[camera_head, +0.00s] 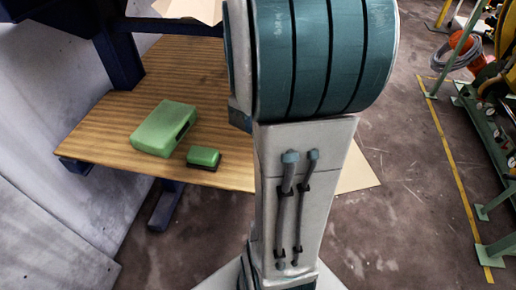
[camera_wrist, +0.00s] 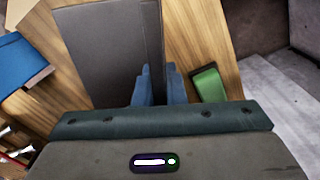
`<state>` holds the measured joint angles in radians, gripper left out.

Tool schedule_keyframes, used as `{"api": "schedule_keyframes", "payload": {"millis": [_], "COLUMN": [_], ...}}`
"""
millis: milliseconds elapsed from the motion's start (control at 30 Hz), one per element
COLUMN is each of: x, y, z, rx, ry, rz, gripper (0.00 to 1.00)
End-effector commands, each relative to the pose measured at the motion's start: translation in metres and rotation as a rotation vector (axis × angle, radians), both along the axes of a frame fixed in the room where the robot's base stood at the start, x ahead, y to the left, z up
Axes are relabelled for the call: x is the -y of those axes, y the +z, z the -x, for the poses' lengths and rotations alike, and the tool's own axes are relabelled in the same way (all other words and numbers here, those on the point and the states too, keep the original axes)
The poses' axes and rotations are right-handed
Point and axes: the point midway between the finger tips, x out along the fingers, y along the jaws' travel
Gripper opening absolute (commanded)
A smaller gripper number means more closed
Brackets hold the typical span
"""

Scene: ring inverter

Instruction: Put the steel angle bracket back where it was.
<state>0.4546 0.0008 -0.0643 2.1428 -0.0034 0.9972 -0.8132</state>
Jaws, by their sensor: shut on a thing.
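The steel angle bracket (camera_wrist: 105,55) is a large dark grey plate with a bent edge on its right side, filling the upper left middle of the wrist view. My gripper (camera_wrist: 161,85) shows blue-grey fingers at the bracket's lower right edge and is shut on it. The bracket hangs over the wooden table, and I cannot tell whether it touches the tabletop. In the head view my own arm hides both the gripper and the bracket.
The wooden table (camera_head: 100,135) carries a green block (camera_head: 163,129) and a smaller green item with a dark base (camera_head: 203,157). A green item (camera_wrist: 208,84) lies right of the bracket in the wrist view, a blue object (camera_wrist: 18,55) left. A wall stands left of the table.

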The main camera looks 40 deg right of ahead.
Motion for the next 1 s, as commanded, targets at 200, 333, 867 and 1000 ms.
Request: {"api": "schedule_keyframes", "payload": {"millis": [200, 333, 867, 1000], "x": [0.005, 0.005, 0.006, 0.006], "y": [-0.001, -0.016, -0.067, -0.084], "z": [0.011, 0.012, 0.012, 0.012], "rx": [0.007, 0.004, 0.005, 0.004], "ry": [0.019, 0.021, 0.018, 0.018], "rz": [0.001, 0.000, 0.000, 0.000], "gripper": [0.00, 0.00, 0.00, 0.00]}}
